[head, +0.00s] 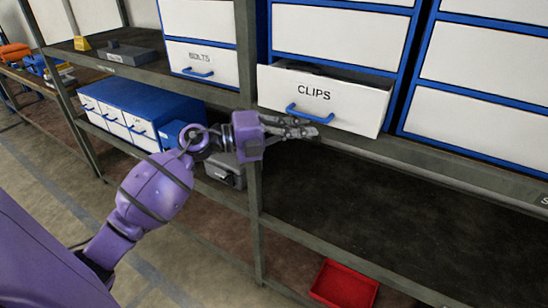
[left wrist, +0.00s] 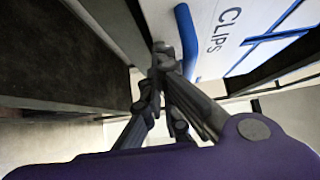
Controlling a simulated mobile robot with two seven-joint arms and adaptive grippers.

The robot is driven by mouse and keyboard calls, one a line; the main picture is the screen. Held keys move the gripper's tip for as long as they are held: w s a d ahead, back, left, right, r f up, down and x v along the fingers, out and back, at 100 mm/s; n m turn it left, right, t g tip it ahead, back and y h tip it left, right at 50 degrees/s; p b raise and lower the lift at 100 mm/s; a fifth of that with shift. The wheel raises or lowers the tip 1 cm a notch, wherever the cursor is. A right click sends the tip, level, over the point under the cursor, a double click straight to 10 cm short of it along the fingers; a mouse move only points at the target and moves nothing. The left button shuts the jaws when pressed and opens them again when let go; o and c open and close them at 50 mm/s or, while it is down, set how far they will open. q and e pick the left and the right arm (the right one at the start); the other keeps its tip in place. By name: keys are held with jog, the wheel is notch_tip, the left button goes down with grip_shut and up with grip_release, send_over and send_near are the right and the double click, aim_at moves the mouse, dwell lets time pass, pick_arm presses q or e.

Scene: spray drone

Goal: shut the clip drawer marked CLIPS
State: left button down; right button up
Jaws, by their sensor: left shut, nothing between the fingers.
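The CLIPS drawer (head: 347,101) stands pulled out of its blue-framed cabinet, with a white front and a blue bar handle (head: 310,115). Its dark inside shows along the top edge. My left gripper (head: 312,130) is shut and empty, just below and in front of the handle. In the left wrist view the shut fingers (left wrist: 160,50) lie beside the blue handle (left wrist: 187,40), with the white CLIPS front (left wrist: 235,30) behind it. I cannot tell whether the fingers touch the handle or drawer. My right gripper is not in view.
The BOLTS drawer (head: 201,62) at the left is closed. A shelf edge (head: 440,165) runs under the CLIPS drawer, and a metal post (head: 256,210) stands below my gripper. A red tray (head: 344,284) lies low down. The dark shelf at the lower right is clear.

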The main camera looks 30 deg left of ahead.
pick_arm(q)
jog(key=shift+w, duration=1.7)
